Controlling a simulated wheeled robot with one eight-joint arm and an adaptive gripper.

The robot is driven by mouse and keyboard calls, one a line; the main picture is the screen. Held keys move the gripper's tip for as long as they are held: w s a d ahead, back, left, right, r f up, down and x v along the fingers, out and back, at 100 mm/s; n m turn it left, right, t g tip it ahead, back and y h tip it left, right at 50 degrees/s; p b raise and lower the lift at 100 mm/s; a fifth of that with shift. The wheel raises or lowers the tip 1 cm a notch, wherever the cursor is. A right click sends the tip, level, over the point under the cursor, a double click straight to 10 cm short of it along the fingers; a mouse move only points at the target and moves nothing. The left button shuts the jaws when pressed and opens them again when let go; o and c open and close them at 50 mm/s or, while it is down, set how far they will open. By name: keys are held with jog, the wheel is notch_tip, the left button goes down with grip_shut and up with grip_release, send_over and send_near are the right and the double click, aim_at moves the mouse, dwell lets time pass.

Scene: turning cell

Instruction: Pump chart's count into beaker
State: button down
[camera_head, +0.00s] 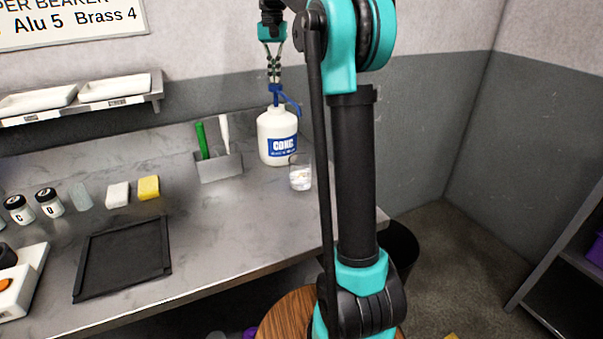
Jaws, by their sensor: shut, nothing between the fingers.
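A white bottle (276,128) with a blue label reading "CONC" and a blue pump head (286,98) stands upright towards the back right of the bench. A small clear beaker (300,176) stands just in front of it, to the right, with whitish contents low down. My gripper (274,79) is shut and empty, pointing down right over the pump head; I cannot tell whether it touches it. A wall chart (68,22) at the upper left is cut off and reads "PER BEAKER", "Alu 5 Brass 4".
A grey holder (219,168) with a green and a white tool stands left of the bottle. Yellow (148,188) and white blocks, labelled jars (49,203) and a black mat (123,258) lie further left. A wall shelf (80,100) holds trays.

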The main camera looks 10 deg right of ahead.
aim_at(275, 84)
jog(key=shift+f, duration=1.9)
jog(key=shift+r, duration=2.45)
jog(key=shift+f, duration=0.2)
